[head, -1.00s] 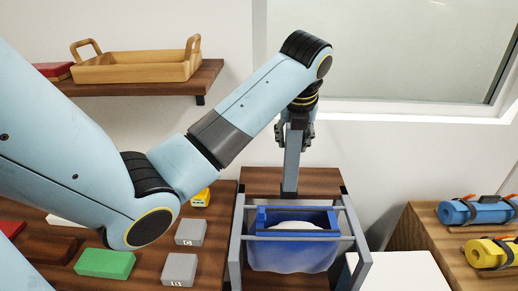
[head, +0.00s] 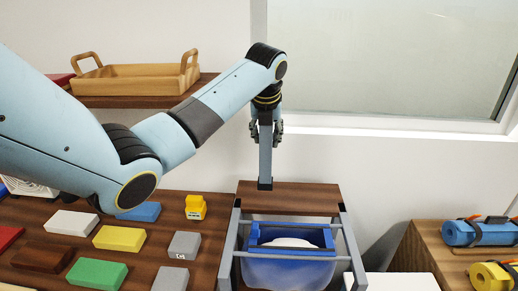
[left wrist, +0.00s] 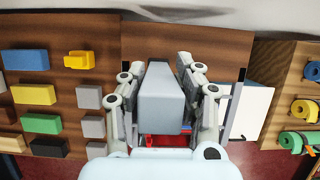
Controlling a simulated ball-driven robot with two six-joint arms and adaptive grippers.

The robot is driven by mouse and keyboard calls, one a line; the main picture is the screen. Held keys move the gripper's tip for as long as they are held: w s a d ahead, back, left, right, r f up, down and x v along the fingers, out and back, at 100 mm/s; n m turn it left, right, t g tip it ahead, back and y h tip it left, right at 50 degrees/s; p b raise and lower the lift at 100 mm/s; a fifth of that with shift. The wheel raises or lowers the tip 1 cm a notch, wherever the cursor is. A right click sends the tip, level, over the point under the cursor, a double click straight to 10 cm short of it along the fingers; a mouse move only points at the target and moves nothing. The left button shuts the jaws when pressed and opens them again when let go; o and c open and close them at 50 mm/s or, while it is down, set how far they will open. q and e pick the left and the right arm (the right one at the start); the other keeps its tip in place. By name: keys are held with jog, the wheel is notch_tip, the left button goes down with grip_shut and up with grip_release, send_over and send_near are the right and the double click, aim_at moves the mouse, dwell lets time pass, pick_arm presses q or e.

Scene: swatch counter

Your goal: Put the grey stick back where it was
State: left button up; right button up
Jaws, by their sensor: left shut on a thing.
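My left gripper (head: 266,130) is shut on the long grey stick (head: 265,158) and holds it upright. The stick's lower end has a dark tip and shows against the back left part of the brown wooden top (head: 310,198) behind the metal frame. I cannot tell whether it touches the wood. In the left wrist view the stick (left wrist: 161,98) lies between the two fingers of the gripper (left wrist: 160,68). My right gripper is not in view.
A blue bin (head: 290,268) hangs in the grey frame (head: 228,250) in front of the wooden top. Several coloured swatch blocks, one of them green (head: 97,273), and a yellow toy-like item (head: 195,207) lie on the left counter. Rolled mats (head: 478,233) lie on the right. A wooden tray (head: 135,78) sits on the shelf.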

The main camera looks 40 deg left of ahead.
aim_at(265, 179)
pick_arm(q)
jog(key=f, duration=0.1)
jog(key=a+f+p, duration=0.1)
jog(key=f, duration=0.1)
jog(key=a+f, duration=0.1)
jog(key=f, duration=0.1)
jog(key=shift+f, duration=0.25)
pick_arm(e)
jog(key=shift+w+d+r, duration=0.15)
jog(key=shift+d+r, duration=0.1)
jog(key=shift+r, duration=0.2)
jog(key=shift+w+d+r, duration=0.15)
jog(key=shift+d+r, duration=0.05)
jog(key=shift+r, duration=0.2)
pick_arm(q)
jog(key=o, duration=1)
jog(key=shift+f, duration=0.1)
